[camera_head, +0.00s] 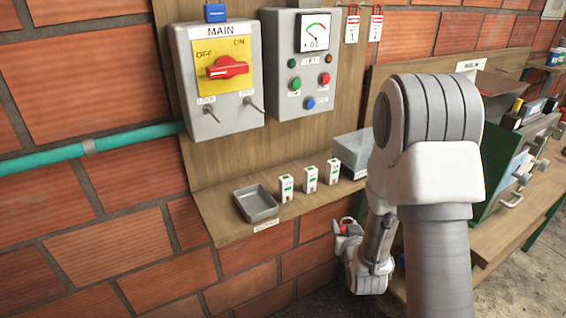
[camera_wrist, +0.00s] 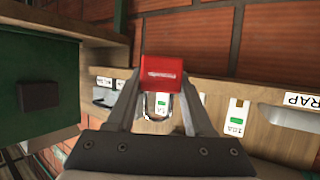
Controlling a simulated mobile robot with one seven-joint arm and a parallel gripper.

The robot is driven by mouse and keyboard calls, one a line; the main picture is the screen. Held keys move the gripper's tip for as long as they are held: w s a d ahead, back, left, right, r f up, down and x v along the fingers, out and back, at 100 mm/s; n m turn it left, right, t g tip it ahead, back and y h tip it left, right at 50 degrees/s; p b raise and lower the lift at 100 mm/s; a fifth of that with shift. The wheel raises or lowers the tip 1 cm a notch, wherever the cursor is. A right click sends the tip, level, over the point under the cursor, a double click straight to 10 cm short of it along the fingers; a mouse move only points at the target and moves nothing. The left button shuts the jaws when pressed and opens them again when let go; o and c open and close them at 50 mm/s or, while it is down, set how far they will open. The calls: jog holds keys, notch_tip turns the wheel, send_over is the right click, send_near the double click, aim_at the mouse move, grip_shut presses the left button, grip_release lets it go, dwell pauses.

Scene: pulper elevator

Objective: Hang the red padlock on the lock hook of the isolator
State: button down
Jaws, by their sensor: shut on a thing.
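The red padlock (camera_wrist: 162,72) is held between the fingers of my gripper (camera_wrist: 160,88) in the wrist view. Its metal shackle (camera_wrist: 158,104) shows below the body, between the fingers. In the head view my gripper (camera_head: 347,228) is low at centre right, below the shelf, with a bit of red at its tip. The isolator (camera_head: 219,128) is a grey box marked MAIN on the wall panel, up and left of my gripper. It has a yellow plate, a red rotary handle (camera_head: 227,68) lying roughly level, and two metal pegs, left (camera_head: 211,113) and right (camera_head: 254,104); their small labels are hard to read.
A wooden shelf (camera_head: 225,232) juts out below the isolator. It carries a grey tray (camera_head: 256,203), several small white-green blocks (camera_head: 310,179) and a grey bin (camera_head: 352,150). A control box (camera_head: 302,100) is right of the isolator. A green machine (camera_head: 505,180) stands on the right bench.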

jog(key=s+a+r+n+g+y+p, duration=0.1)
jog(key=s+a+r+n+y+p, duration=0.25)
jog(key=a+r, duration=0.55)
jog(key=s+a+r+n+g+y+p, duration=0.25)
jog(key=a+r+p, duration=0.25)
jog(key=a+r, duration=0.4)
jog(key=s+a+r+n+g+y+p, duration=0.1)
jog(key=s+a+r+n+y+p, duration=0.15)
jog(key=a+r+y+p, duration=0.6)
jog(key=w+a+h+b, duration=0.3)
jog(key=w+h+b, duration=0.1)
jog(key=w, duration=0.4)
jog(key=shift+a+r+n+h+b, duration=0.15)
jog(key=shift+r+n+h+b, duration=0.2)
jog(key=shift+n+h, duration=0.1)
jog(key=shift+w, duration=0.1)
jog(key=shift+c, duration=1)
grip_release()
